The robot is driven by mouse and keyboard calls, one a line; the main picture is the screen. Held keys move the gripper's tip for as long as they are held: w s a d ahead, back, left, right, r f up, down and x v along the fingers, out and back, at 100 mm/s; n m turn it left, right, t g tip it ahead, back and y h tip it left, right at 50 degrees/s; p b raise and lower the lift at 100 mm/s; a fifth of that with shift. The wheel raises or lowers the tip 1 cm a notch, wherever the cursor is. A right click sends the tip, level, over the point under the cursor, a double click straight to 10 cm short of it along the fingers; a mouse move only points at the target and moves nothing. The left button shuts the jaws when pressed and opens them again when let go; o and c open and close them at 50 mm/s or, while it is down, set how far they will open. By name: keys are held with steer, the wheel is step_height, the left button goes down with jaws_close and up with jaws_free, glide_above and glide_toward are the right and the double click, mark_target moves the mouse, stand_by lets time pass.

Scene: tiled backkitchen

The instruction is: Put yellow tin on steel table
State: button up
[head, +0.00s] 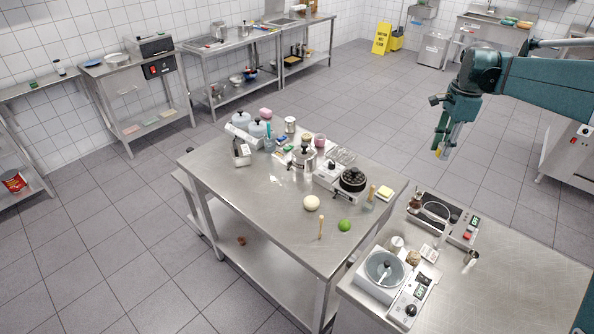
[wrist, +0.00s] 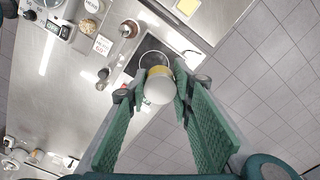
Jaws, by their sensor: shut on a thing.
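My gripper (head: 443,142) is at the upper right in the head view, raised above the floor behind the right-hand counter. It is shut on the yellow tin (head: 447,150), which is small and partly hidden by the fingers there. In the wrist view the tin (wrist: 159,88) sits between the green fingers, its pale round end towards the camera and a yellow band beyond. A steel table (head: 260,195) stands mid-picture, with bare surface at its front and left.
A second steel counter (head: 500,290) at the lower right bears a scale-like appliance (head: 385,270) and a dark basin unit (head: 445,215). The middle table's back and right hold pots, a black-topped burner (head: 352,180), a white ball (head: 311,202) and a green ball (head: 344,225).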

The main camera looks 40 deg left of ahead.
steer(key=s+a+n, duration=0.2)
steer(key=s+a, duration=0.5)
steer(key=a, duration=0.5)
steer(key=s+a+n, duration=0.1)
steer(key=s+a, duration=0.6)
steer(key=a, duration=0.5)
steer(key=n, duration=0.3)
glide_above(279, 210)
step_height(279, 210, down, 18)
steer(key=shift+f, duration=0.1)
steer(key=shift+f, duration=3.05)
steer(key=shift+f, duration=1.9)
steer(key=shift+f, duration=0.15)
